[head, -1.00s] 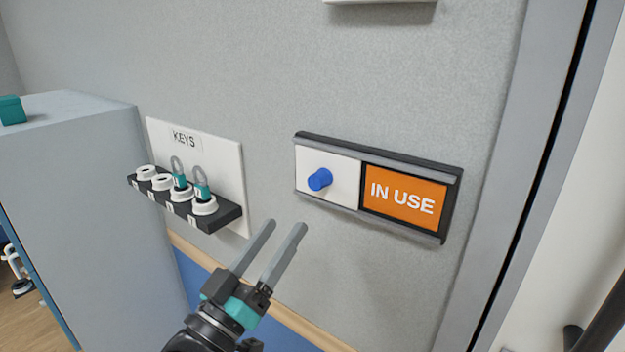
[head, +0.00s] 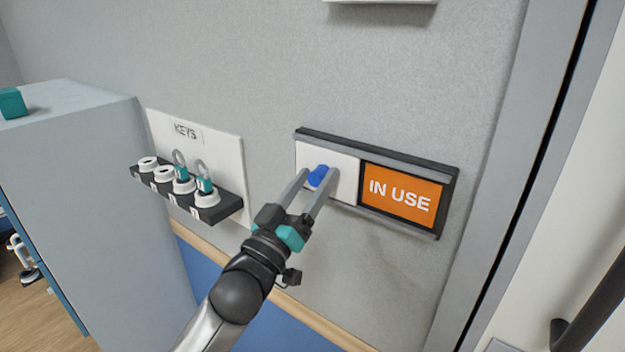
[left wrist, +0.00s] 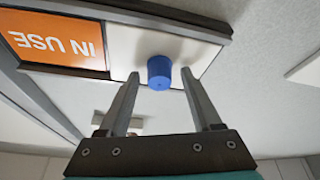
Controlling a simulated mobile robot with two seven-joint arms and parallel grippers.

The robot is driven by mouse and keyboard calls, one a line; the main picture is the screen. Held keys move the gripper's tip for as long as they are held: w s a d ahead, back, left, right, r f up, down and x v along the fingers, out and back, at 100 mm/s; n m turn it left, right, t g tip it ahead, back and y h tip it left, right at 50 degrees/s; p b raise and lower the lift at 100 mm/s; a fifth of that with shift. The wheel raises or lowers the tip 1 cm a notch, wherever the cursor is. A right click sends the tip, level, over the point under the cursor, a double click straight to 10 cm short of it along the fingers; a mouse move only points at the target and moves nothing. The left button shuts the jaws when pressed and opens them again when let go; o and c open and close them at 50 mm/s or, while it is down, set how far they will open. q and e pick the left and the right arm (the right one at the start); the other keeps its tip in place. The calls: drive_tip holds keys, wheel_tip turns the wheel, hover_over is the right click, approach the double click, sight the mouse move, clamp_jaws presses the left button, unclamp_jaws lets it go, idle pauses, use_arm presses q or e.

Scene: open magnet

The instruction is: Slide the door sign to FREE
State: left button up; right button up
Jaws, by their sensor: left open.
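The door sign (head: 440,171) is a dark-framed slider on the grey wall. Its white sliding panel (head: 346,179) covers the left part, and the orange IN USE field (head: 402,195) shows at the right. A blue knob (head: 319,175) sticks out of the panel. My left gripper (head: 316,176) is open, with one finger on each side of the knob. In the left wrist view the knob (left wrist: 160,72) stands between the fingertips (left wrist: 160,76), with gaps on both sides. The sign appears upside down there. My right gripper is not in view.
A KEYS board (head: 215,165) with a dark rack (head: 165,183) of white rings and teal-tagged keys hangs left of the sign. A grey cabinet (head: 80,190) stands at far left. A door frame (head: 500,200) rises right of the sign.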

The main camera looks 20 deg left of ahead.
use_arm(q)
clamp_jaws()
idle(0.5)
idle(0.9)
